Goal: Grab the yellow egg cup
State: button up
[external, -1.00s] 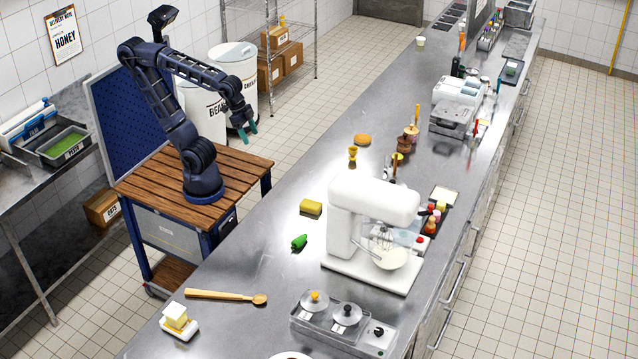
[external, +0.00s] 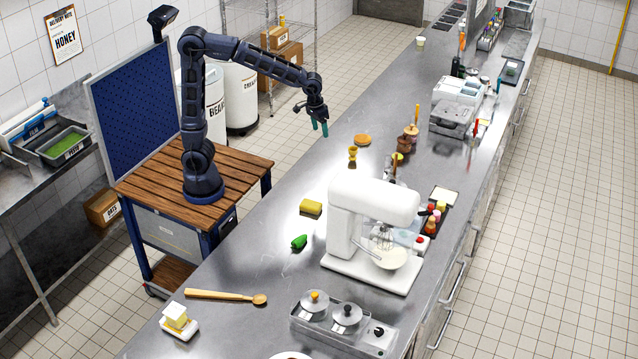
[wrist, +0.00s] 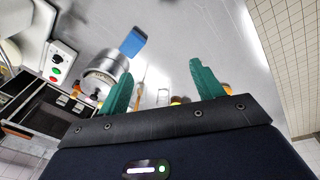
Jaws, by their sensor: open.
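The yellow egg cup (external: 352,157) stands on the steel counter (external: 281,210) in the external view, behind the white mixer and just in front of an orange-brown round item (external: 362,140). My gripper (external: 320,131) is above the counter, up and to the left of the egg cup in the picture, apart from it. Its two green fingers are spread with nothing between them; they also show in the wrist view (wrist: 160,80). Small yellow-orange bits show behind the fingers in the wrist view, but I cannot tell whether one is the egg cup.
The white mixer (external: 370,215) stands right of a yellow sponge (external: 311,207) and a green pepper (external: 299,242). A brown stacked item (external: 404,146) stands right of the egg cup. A wooden spoon (external: 225,296) lies nearer the front. The counter left of the egg cup is clear.

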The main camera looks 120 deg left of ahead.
jog(key=w+a+f+n+g, duration=0.1)
jog(key=w+a+f+n, duration=0.1)
jog(key=a+f, duration=0.35)
jog(key=w+a+f+n, duration=0.2)
jog(key=a+f, duration=0.1)
jog(key=a, duration=0.5)
jog(key=n, duration=0.3)
send_near(353, 153)
jog(key=a, duration=0.2)
jog(key=shift+g, duration=0.4)
jog(key=f, duration=0.3)
jog(key=s+f, duration=0.1)
jog(key=f, duration=0.1)
jog(key=shift+a+f, duration=0.1)
jog(key=shift+f, duration=0.05)
jog(key=shift+w+f, duration=0.2)
jog(key=shift+f, duration=1.3)
jog(key=shift+w+f, duration=0.2)
jog(key=shift+f, duration=1.35)
jog(key=c, duration=1)
jog(key=shift+c, duration=0.2)
